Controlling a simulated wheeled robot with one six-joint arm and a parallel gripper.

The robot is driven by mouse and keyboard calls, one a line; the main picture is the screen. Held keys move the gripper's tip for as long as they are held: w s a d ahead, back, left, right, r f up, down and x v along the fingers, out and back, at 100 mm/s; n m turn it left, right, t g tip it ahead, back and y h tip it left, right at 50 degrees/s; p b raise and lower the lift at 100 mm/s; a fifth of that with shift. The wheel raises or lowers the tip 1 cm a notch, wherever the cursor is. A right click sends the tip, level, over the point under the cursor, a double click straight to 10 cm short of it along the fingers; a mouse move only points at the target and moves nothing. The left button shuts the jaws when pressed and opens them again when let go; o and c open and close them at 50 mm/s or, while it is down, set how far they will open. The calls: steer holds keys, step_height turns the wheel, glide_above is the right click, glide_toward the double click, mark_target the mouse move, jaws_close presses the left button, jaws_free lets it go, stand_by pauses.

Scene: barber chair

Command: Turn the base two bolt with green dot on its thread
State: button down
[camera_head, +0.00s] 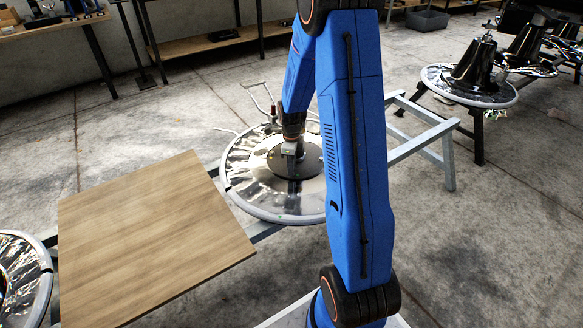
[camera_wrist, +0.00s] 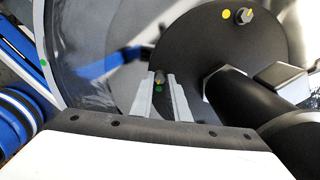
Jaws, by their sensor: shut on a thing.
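The round base (camera_head: 250,190) is a shiny disc with a dark centre plate (camera_head: 262,162), lying on a metal frame. My gripper (camera_head: 291,150) reaches down over the centre plate. In the wrist view my gripper (camera_wrist: 162,76) has its two grey fingers close together on a small dark bolt (camera_wrist: 160,77) near the plate's edge. A green dot (camera_wrist: 159,89) shows between the fingers beside the bolt. The fingers hide the bolt's sides. A second bolt (camera_wrist: 243,16) stands on the plate with a yellow dot (camera_wrist: 226,12) beside it.
A thick black cylinder (camera_wrist: 290,115) rises close to the right of my fingers. A wooden board (camera_head: 150,240) lies left of the base. Another round base (camera_head: 18,280) is at the lower left. More bases (camera_head: 470,85) stand at the back right. The concrete floor is open around the frame.

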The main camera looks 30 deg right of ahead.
steer(key=m, duration=0.5)
steer(key=shift+m, duration=2.3)
steer(key=c, duration=1.7)
jaws_free()
step_height(320, 180, up, 18)
steer(key=shift+f, duration=0.25)
